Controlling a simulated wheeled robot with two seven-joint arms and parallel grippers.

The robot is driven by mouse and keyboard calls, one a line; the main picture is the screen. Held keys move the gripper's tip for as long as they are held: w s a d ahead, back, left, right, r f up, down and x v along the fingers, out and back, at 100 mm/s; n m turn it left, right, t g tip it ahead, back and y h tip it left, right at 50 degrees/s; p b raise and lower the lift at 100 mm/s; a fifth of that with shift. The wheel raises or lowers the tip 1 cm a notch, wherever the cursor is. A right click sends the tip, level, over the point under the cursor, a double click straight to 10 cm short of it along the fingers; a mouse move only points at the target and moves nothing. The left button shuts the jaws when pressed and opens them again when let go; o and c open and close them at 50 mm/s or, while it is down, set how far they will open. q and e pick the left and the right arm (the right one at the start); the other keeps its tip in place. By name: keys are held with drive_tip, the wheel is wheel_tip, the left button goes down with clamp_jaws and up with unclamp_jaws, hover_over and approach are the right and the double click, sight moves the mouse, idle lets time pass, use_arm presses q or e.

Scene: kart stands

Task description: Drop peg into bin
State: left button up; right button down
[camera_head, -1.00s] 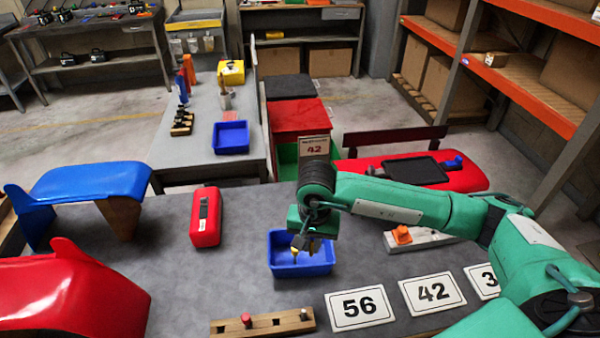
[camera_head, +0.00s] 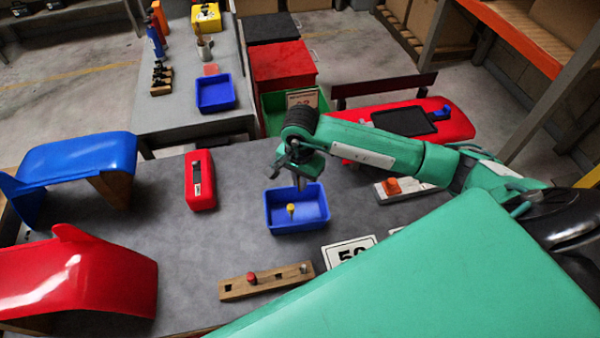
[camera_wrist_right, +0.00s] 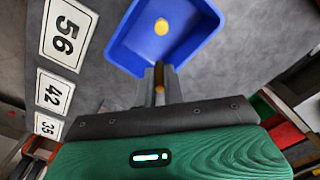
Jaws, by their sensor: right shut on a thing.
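The blue bin (camera_head: 313,224) stands on the grey table, and it also shows in the wrist view (camera_wrist_right: 205,45). A yellow-topped peg (camera_head: 290,208) is inside the bin; its round yellow top shows in the wrist view (camera_wrist_right: 161,27). My right gripper (camera_head: 300,184) hangs over the bin's back part, fingers pointing down. In the wrist view, the right gripper (camera_wrist_right: 159,84) is shut on a small amber peg (camera_wrist_right: 159,88), mostly hidden between the fingers. In front of the bin, a wooden peg rack (camera_head: 236,289) holds a red peg (camera_head: 252,278). My left gripper is not in view.
A red case (camera_head: 200,172) lies left of the bin. Blue (camera_head: 85,160) and red (camera_head: 90,270) curved panels stand at the left. A white block with an orange part (camera_head: 392,187) lies right. Number cards (camera_wrist_right: 69,32) lie near the bin. Grey table is clear between.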

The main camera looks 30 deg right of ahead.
wheel_tip(320, 180, down, 2)
drive_tip(key=c, duration=1.4)
unclamp_jaws()
drive_tip(key=shift+c, duration=0.2)
drive_tip(key=shift+r, duration=0.1)
drive_tip(key=shift+r+b, duration=0.3)
drive_tip(key=shift+b, duration=0.05)
wheel_tip(320, 180, up, 12)
drive_tip(key=b, duration=0.3)
drive_tip(key=shift+f+b, duration=0.15)
drive_tip(key=shift+b, duration=0.15)
drive_tip(key=shift+r, duration=0.7)
